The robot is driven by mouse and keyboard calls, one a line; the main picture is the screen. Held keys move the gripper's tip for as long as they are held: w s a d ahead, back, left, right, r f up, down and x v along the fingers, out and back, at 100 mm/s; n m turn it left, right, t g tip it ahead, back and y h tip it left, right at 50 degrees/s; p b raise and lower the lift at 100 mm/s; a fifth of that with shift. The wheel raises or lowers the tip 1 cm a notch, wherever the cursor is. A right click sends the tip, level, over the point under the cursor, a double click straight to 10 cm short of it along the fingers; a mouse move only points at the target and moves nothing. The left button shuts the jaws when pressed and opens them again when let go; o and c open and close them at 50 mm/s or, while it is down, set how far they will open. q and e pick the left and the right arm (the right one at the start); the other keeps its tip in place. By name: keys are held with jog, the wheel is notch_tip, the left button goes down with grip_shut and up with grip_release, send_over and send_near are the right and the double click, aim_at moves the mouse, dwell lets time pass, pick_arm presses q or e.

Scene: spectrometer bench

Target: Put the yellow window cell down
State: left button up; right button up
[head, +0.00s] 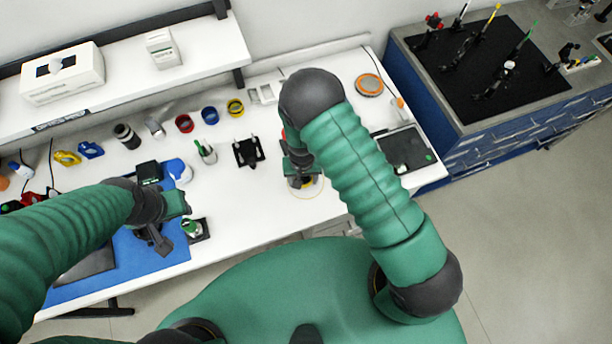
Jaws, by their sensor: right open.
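My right gripper (302,182) is low over the white bench (265,205), right of its middle, and is open. A pale round thing with a thin yellow rim (313,191) shows at its fingertips, mostly hidden by the gripper; I cannot tell whether this is the yellow window cell or a mark on the bench. A yellow ring-shaped piece (235,107) stands at the back of the bench, beside a blue one (210,115) and a red one (184,123). My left gripper (160,240) is over the blue mat; its fingers are unclear.
A black fixture with posts (248,152) and a pen cup (206,152) stand left of my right gripper. A dark tray (405,150) lies to its right. The blue mat (130,270) is at left.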

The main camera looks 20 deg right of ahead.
aim_at(306, 179)
jog(key=shift+s+a+f, duration=0.1)
jog(key=shift+s+a, duration=0.15)
jog(key=shift+a, duration=0.15)
jog(key=shift+d, duration=1.3)
jog(key=shift+w+a, duration=0.2)
jog(key=shift+a, duration=0.55)
jog(key=shift+w+d+r, duration=0.1)
jog(key=shift+d+r, duration=0.1)
jog(key=shift+r, duration=0.25)
jog(key=r, duration=0.2)
jog(key=r+b, duration=0.1)
jog(key=r, duration=0.2)
jog(key=shift+d+r, duration=0.25)
jog(key=shift+r, duration=0.05)
pick_arm(q)
jog(key=shift+s+d+f+b, duration=0.15)
jog(key=shift+d+f+b, duration=0.55)
jog(key=shift+f, duration=0.35)
pick_arm(e)
jog(key=s+d+r+n+t, duration=0.1)
jog(key=s+d+r, duration=0.2)
jog(key=r, duration=0.5)
jog(key=s+d+r+n+t, duration=0.1)
jog(key=s+d+r, duration=0.3)
jog(key=r, duration=0.5)
jog(key=shift+s+n+t, duration=0.3)
jog(key=shift+s, duration=0.8)
